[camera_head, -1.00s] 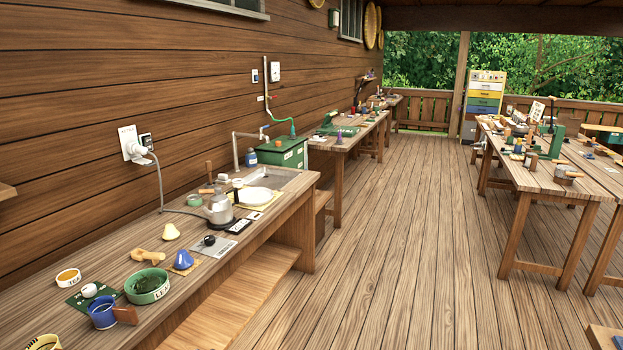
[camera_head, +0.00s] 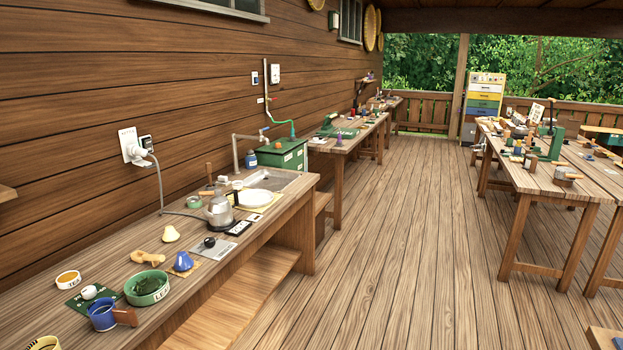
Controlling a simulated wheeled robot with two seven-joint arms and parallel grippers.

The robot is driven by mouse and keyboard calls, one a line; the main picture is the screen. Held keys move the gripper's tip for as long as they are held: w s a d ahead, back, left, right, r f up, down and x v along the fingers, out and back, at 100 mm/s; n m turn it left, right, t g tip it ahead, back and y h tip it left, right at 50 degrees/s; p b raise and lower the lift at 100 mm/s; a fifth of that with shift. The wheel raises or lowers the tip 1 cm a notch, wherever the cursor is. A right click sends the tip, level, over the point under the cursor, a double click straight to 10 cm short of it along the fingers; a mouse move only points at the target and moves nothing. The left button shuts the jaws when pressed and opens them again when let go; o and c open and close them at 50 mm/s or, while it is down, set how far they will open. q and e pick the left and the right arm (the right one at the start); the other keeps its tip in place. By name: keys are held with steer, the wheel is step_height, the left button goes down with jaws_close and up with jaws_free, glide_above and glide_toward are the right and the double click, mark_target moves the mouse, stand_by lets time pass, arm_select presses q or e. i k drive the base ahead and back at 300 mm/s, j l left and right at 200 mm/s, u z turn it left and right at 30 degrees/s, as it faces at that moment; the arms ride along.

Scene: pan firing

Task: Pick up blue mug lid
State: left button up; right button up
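A small blue pear-shaped piece (camera_head: 183,261) sits on a tan mat (camera_head: 196,265) on the near left bench; it may be the blue mug lid, but I cannot tell for sure. A blue mug (camera_head: 101,318) with a brown handle stands near the bench's front edge. The mug looks open at the top, with no lid on it. Neither of my grippers is in view.
A green bowl (camera_head: 147,288) of dark leaves stands beside the mug. A kettle (camera_head: 219,212), white plate (camera_head: 255,197) and sink (camera_head: 268,179) are farther along the bench (camera_head: 215,281). The wooden floor (camera_head: 390,250) to the right is clear. Other worktables (camera_head: 530,178) stand at the right.

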mark_target(183, 263)
steer(key=u, duration=1.25)
steer(key=i+l+z, duration=0.15)
steer(key=z, duration=0.2)
steer(key=i+l+z, duration=0.25)
steer(key=z, duration=0.15)
